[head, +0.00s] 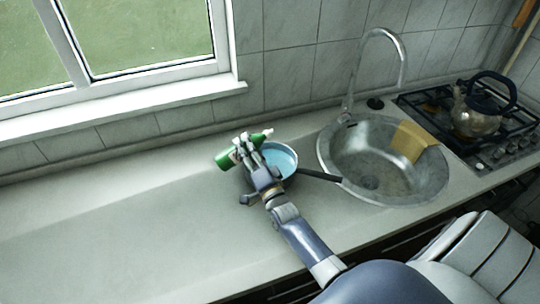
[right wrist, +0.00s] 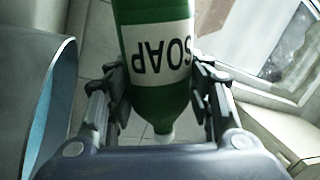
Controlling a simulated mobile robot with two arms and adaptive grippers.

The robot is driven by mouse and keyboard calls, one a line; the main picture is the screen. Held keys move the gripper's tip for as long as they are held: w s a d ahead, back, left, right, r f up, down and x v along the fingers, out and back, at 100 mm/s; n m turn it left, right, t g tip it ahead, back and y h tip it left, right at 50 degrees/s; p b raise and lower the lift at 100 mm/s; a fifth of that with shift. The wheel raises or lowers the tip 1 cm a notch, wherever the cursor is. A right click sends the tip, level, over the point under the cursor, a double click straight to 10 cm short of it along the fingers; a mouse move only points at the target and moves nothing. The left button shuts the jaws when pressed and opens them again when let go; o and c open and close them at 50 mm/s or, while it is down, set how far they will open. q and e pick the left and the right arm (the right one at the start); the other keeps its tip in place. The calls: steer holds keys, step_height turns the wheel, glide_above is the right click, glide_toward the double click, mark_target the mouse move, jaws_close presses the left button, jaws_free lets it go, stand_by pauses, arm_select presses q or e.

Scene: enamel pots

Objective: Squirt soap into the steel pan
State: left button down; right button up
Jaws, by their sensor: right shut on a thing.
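My right gripper (head: 247,147) is shut on a green soap bottle (head: 224,160) and holds it tilted on its side at the pan's left edge. In the right wrist view the fingers grip both sides of the bottle (right wrist: 155,103). Its white label reads SOAP upside down, and its pale tip points to the bottom of that picture. The steel pan (head: 283,158) has a light blue inside and a dark handle to the right. The gripper hides its left part. The pan's side also shows at the left of the right wrist view (right wrist: 58,75). My left gripper is not in view.
A round steel sink (head: 366,180) with a tall tap (head: 402,62) lies to the right, a yellow cloth (head: 411,140) over its rim. The pan's handle reaches the sink's edge. A kettle (head: 477,113) stands on the gas hob. The counter's left side (head: 100,225) is clear.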

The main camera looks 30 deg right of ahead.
steer(key=shift+s+d+r, duration=0.1)
steer(key=shift+s+d, duration=0.05)
steer(key=shift+w+a, duration=0.2)
steer(key=shift+w, duration=0.05)
steer(key=shift+s+d+m, duration=0.15)
steer(key=shift+s+m, duration=0.1)
steer(key=shift+m, duration=0.05)
steer(key=shift+w+a, duration=0.2)
steer(key=shift+w, duration=0.05)
